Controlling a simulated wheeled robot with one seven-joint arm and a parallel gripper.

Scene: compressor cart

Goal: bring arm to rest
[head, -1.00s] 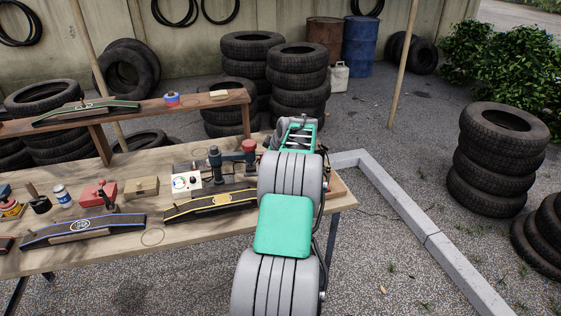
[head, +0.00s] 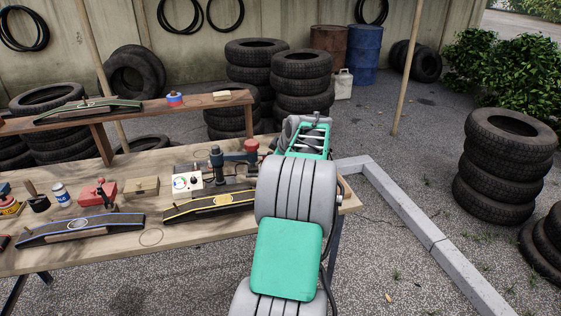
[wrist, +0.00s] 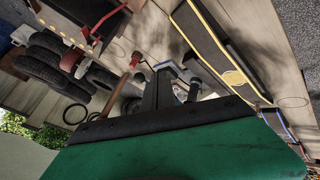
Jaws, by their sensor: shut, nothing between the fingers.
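My gripper (wrist: 164,68) shows in the wrist view beyond its green body and black edge. Its fingers are shut with nothing between them. In the head view my grey and green arm reaches over the right end of the wooden workbench (head: 100,262), and its own links hide the gripper. The wrist view looks across the bench at a tilt, with the yellow-edged black ramp-shaped piece (wrist: 215,45) to the upper right of the fingers.
A raised shelf (head: 150,107) runs behind. Tyre stacks (head: 505,165) and a concrete kerb (head: 410,222) are at right, with open gravel between.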

